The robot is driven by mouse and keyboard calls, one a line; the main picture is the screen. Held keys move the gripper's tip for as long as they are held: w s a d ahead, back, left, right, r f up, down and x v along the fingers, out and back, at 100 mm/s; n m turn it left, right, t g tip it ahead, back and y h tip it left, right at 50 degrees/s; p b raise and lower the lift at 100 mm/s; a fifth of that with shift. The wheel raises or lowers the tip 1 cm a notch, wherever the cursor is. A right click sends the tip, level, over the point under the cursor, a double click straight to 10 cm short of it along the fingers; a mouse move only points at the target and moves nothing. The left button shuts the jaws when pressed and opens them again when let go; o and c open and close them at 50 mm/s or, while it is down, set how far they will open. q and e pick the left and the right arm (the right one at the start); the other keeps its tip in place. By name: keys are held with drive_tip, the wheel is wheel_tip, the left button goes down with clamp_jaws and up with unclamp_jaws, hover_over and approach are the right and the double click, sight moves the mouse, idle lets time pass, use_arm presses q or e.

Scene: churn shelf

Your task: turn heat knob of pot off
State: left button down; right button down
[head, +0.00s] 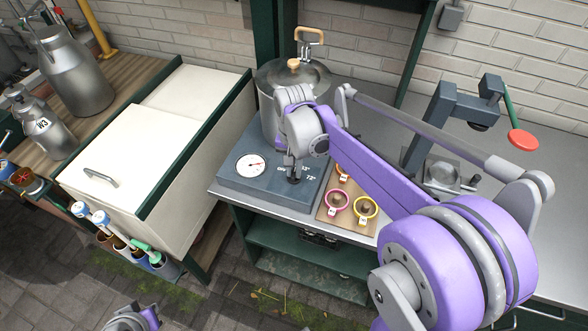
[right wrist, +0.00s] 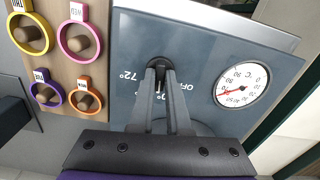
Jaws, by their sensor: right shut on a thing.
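The metal pot (head: 264,90) stands on a blue-grey heater base (head: 236,184) with a round white dial (head: 250,165). The black heat knob (right wrist: 159,62) sits on the base's sloped front among white marks, with OFF and 72° legible. My right gripper (right wrist: 157,85) is shut on the knob, its fingers covering part of it and some marks. In the head view my right gripper (head: 293,176) comes down onto the base from above. My left gripper does not show.
A wooden board (head: 328,212) with several coloured ring tags lies right of the base. A white chest (head: 150,150) with a handle stands left. Milk cans (head: 76,75) stand beyond it.

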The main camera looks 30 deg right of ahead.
sight(294, 173)
drive_tip(key=n, duration=0.6)
drive_tip(key=shift+b, duration=0.3)
drive_tip(key=n, duration=0.5)
drive_tip(key=shift+n, duration=0.4)
drive_tip(key=c, duration=0.9)
unclamp_jaws()
wheel_tip(294, 173, up, 11)
drive_tip(key=shift+f, duration=0.1)
